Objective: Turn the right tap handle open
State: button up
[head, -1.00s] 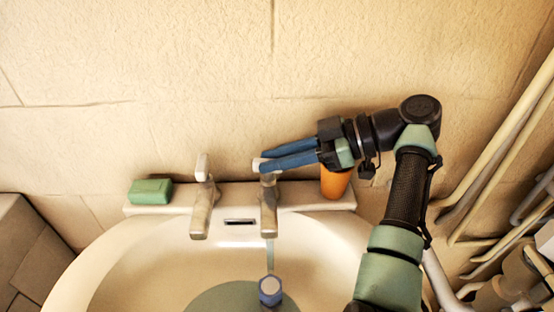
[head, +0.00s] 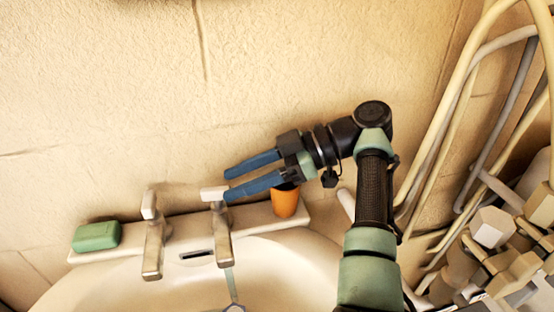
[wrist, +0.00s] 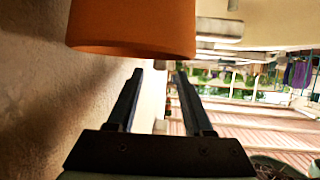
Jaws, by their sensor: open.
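The right tap (head: 223,240) stands on the back ledge of the basin, with its pale handle (head: 214,193) on top. A thin bluish stream runs down from its spout. My gripper (head: 227,183) is open and empty, reaching in from the right. Its lower finger's tip is at the right end of the handle in the head view; I cannot tell whether they touch. The upper finger is above and behind the handle. In the wrist view both open fingers (wrist: 160,75) show, with no clear view of the tap handle.
The left tap (head: 154,245) and a green soap block (head: 96,236) are to the left. An orange cup (head: 285,203) stands just below my gripper and looms large in the wrist view (wrist: 135,25). The wall is close behind; pipes (head: 455,120) are at right.

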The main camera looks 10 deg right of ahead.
jog(key=shift+v, duration=4.95)
